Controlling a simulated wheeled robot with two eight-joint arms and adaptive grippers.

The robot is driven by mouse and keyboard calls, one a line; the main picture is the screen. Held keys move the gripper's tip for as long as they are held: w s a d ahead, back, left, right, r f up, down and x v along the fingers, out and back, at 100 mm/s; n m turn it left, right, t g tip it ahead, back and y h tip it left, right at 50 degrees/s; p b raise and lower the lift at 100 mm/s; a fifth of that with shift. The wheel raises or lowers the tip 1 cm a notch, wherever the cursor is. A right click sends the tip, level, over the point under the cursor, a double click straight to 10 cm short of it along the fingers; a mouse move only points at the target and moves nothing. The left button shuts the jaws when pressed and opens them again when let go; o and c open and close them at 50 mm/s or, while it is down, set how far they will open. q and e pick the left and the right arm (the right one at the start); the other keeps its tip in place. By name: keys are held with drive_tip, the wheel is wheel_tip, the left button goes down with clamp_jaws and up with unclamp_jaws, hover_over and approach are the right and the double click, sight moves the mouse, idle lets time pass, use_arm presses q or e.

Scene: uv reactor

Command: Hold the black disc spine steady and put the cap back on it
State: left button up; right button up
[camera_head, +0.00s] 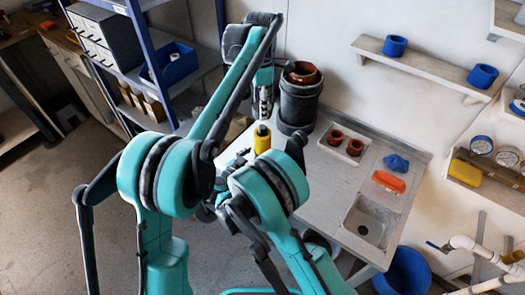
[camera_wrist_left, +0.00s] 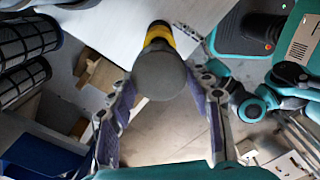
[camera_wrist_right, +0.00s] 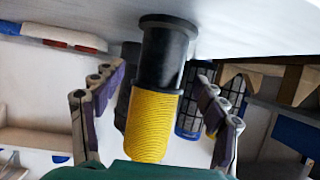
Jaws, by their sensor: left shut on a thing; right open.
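The black disc spine (camera_wrist_right: 165,55) stands at the left edge of the bench, its flange down, with yellow ribbed discs (camera_wrist_right: 152,125) around it. The yellow part also shows in the head view (camera_head: 262,142). My left gripper (camera_head: 263,112) comes down from above and is shut on the dark grey round cap (camera_wrist_left: 160,76), which lines up over the yellow discs. I cannot tell whether cap and spine touch. My right gripper (camera_wrist_right: 162,72) is open, one finger on each side of the spine, apart from it.
A dark vessel (camera_head: 297,105) with a red-brown top stands close behind the spine. Two red-brown cups (camera_head: 345,142), an orange block (camera_head: 388,181), a blue item (camera_head: 396,163) and a sink (camera_head: 366,226) are to the right. A blue-framed shelf (camera_head: 165,75) stands at the left.

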sight(261, 127)
drive_tip(key=shift+x, duration=1.85)
drive_tip(key=shift+c, duration=0.3)
clamp_jaws()
use_arm(q)
drive_tip(key=shift+f, duration=2.5)
drive_tip(key=shift+f, duration=0.85)
drive_tip(key=shift+f, duration=0.6)
